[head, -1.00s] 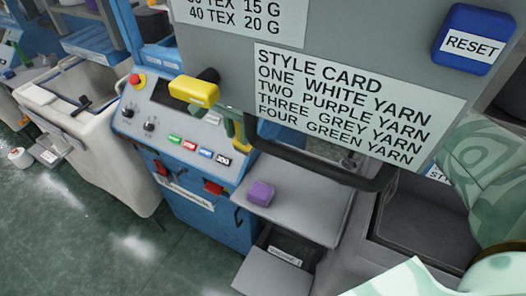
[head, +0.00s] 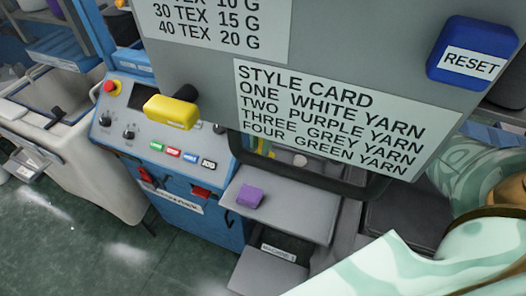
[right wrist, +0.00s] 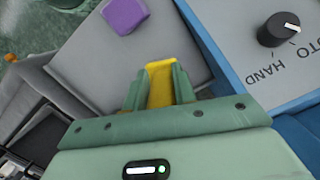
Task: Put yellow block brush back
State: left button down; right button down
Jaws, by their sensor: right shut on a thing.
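My right gripper (right wrist: 158,88) is shut on a yellow block (right wrist: 160,82), seen between its green fingers in the right wrist view. I take this to be the yellow block brush; any bristles are hidden. In the head view only a small yellow and green bit (head: 263,148) shows between the grey panel and the black bar. A purple block (head: 250,196) lies on the grey shelf (head: 300,212), and it also shows in the right wrist view (right wrist: 124,16). The held block is apart from it. My left gripper is not in view.
A grey panel (head: 215,75) with a style card (head: 330,115) and a black bar (head: 320,180) stands in front. The shelf beside the purple block is clear.

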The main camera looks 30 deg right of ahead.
jog(key=shift+s+d+f, duration=0.1)
jog(key=shift+d+f, duration=0.1)
jog(key=shift+f, duration=0.1)
notch_tip(320, 180, down, 3)
jog(key=shift+d+f, duration=0.15)
jog(key=shift+f, duration=0.05)
jog(key=c, duration=1.1)
grip_release()
jog(key=shift+c, duration=0.2)
jog(key=shift+r, duration=0.15)
jog(key=r, duration=0.4)
jog(key=d+r, duration=0.1)
jog(key=r, duration=0.6)
jog(key=shift+w+d+r+p, duration=0.25)
jog(key=shift+r+p, duration=0.1)
jog(key=shift+p, duration=0.05)
